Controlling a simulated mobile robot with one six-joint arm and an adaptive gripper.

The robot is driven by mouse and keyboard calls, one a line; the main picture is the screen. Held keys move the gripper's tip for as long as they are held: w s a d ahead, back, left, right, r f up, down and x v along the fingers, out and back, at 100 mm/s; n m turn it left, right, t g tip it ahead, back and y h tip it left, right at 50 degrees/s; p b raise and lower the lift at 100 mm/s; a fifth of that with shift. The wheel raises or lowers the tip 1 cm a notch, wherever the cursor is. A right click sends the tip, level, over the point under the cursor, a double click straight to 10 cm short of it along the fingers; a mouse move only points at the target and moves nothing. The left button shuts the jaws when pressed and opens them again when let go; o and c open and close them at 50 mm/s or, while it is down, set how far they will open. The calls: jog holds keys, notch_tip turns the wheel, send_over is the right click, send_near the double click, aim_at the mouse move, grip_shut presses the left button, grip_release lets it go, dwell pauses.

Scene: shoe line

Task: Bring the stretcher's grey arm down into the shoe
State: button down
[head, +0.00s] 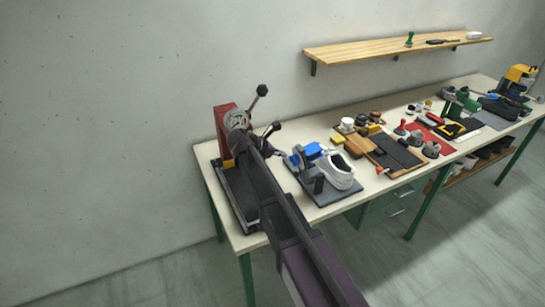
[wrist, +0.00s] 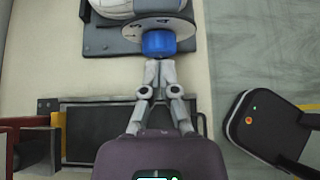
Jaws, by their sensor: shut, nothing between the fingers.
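The shoe stretcher stands on a dark grey plate (head: 335,194) near the left end of the bench. A white shoe (head: 338,172) sits on it, and part of the shoe shows at the top of the wrist view (wrist: 112,6). Blue parts (head: 309,152) stand beside the shoe. In the wrist view a blue knob (wrist: 159,43) projects from a pale marked dial (wrist: 150,27). My gripper (wrist: 159,64) is shut and empty, its tips right at the knob; I cannot tell whether they touch. I cannot clearly make out the stretcher's grey arm or its height.
A red machine (head: 226,120) with black-knobbed levers stands at the bench's left end, close to my arm. To the right lie brushes, a dark mat (head: 399,152) and a red mat (head: 434,139). A wooden shelf (head: 390,49) hangs above the bench. Floor is open in front.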

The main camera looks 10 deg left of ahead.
aim_at(298, 149)
jog(key=w+d, duration=0.1)
jog(key=d+p, duration=0.1)
jog(key=shift+w+d+r, duration=0.3)
jog(key=shift+w, duration=0.05)
jog(key=shift+w+d, duration=0.25)
jog(key=shift+d, duration=0.15)
jog(key=shift+a, duration=0.15)
jog(key=shift+w+d+r+p, duration=0.2)
jog(key=shift+d+r+p, duration=0.05)
jog(key=shift+d+p, duration=0.3)
